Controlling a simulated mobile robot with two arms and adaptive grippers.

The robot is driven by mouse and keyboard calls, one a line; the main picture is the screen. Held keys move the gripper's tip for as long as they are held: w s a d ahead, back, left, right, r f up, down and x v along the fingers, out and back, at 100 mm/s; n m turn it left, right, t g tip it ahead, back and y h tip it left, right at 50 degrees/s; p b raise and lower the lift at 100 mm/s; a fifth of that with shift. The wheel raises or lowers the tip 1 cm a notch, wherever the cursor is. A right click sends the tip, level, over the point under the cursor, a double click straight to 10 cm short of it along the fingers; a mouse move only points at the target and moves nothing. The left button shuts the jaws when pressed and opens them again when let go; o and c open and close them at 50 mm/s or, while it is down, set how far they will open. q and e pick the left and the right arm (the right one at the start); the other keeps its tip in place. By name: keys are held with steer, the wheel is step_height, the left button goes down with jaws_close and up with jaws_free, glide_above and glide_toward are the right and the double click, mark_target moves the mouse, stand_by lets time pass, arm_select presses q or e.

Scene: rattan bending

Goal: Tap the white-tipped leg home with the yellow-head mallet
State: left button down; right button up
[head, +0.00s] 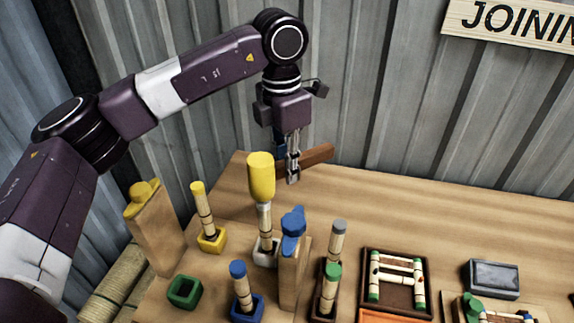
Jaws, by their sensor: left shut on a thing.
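My left gripper (292,177) is shut on the brown wooden handle (318,155) of the mallet. The mallet's yellow head (261,176) stands out to the left of the gripper. The white-tipped leg (265,229) is upright in a white socket (264,256). Its pale tip is directly under the yellow head in this view, and the two look touching or nearly so; I cannot tell if there is a gap. My right gripper is not in view.
A yellow-tipped leg (204,214) and a blue-tipped leg (242,288) stand in matching sockets. A green socket (184,291) is empty. A wooden post with a blue top (293,221) stands close right of the white-tipped leg. The table's back right (440,205) is clear.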

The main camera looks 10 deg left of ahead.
arm_select(q)
steer(key=shift+r+p, duration=0.4)
steer(key=shift+r, duration=0.15)
stand_by(0.4)
steer(key=shift+f, duration=0.1)
steer(key=shift+f+b, duration=0.35)
steer(key=shift+b, duration=0.05)
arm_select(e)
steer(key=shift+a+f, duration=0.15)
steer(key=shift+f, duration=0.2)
